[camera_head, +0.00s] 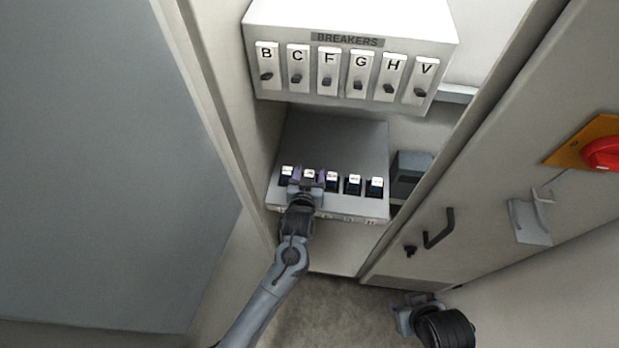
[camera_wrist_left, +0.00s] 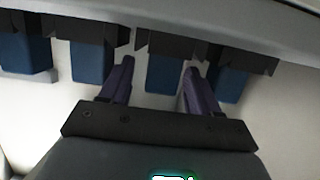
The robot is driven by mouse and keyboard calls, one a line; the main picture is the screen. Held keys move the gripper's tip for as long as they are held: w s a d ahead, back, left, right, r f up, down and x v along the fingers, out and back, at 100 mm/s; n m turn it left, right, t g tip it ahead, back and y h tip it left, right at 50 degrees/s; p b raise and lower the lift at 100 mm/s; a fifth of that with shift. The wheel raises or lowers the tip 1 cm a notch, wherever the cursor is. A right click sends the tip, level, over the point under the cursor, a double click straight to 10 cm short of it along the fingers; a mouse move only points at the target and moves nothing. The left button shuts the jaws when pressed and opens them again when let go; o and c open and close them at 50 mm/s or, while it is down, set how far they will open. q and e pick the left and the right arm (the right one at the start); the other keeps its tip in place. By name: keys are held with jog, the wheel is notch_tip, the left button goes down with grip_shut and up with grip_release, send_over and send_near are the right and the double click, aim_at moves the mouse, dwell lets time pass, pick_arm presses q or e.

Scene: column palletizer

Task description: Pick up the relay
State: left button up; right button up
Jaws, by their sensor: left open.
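Several dark blue relays with white tops stand in a row along the front of a grey shelf (camera_head: 335,139) inside the cabinet. My left gripper (camera_head: 308,177) is open at the second relay from the left (camera_head: 309,174), which it partly hides. In the left wrist view the purple fingers of my left gripper (camera_wrist_left: 159,80) are spread, with one blue relay (camera_wrist_left: 164,75) between them and a visible gap on each side. Other relays (camera_wrist_left: 93,62) hang in view on either side. The relay labels are too small to read. My right gripper (camera_head: 404,316) is low at the right; its fingers are unclear.
A breaker panel (camera_head: 347,41) with several lettered switches is above the shelf. A neighbouring relay (camera_head: 331,180) is close to the right of my left gripper. The cabinet door at right has a black handle (camera_head: 439,229), a grey bracket (camera_head: 531,219) and a red knob (camera_head: 602,154).

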pick_arm(q)
jog(key=shift+c, duration=0.3)
jog(key=c, duration=1)
